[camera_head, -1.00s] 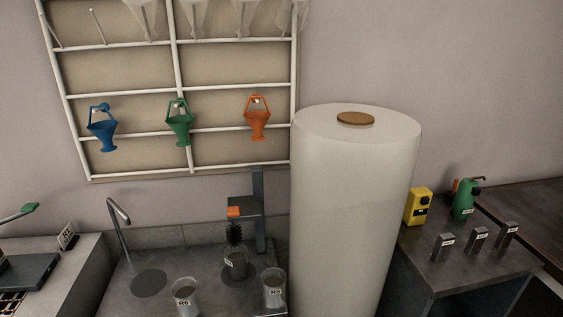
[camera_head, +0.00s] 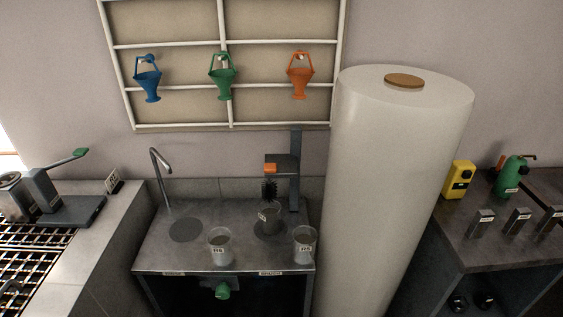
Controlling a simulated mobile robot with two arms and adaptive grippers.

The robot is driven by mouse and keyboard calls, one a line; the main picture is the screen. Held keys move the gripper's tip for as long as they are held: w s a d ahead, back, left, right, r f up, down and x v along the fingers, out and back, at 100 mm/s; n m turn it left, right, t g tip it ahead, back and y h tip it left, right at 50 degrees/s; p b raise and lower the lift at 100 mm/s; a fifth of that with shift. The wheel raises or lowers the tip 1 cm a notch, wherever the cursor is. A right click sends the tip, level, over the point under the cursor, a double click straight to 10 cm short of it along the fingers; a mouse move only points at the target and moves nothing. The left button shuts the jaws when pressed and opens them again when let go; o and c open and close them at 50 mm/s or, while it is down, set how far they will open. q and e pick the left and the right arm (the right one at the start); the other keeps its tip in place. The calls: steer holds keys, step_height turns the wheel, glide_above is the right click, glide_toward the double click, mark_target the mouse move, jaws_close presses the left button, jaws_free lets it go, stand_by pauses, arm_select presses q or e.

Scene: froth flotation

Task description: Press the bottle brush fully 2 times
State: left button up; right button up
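The bottle brush (camera_head: 269,189) is a dark bristled brush hanging upright from a grey stand (camera_head: 294,170) with an orange block (camera_head: 271,168) at its top. A labelled grey cup (camera_head: 268,215) stands below the brush on a dark round spot of the sink table, and the brush tip is at or just over the cup's mouth; I cannot tell whether it enters. Neither of my grippers is in view.
Two labelled cups, R6 (camera_head: 220,245) and another (camera_head: 304,244), stand at the front of the sink table (camera_head: 170,258). A tap (camera_head: 160,172) rises at its left. A tall white cylinder (camera_head: 390,180) blocks the right side. Coloured funnels, including a green one (camera_head: 223,77), hang behind.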

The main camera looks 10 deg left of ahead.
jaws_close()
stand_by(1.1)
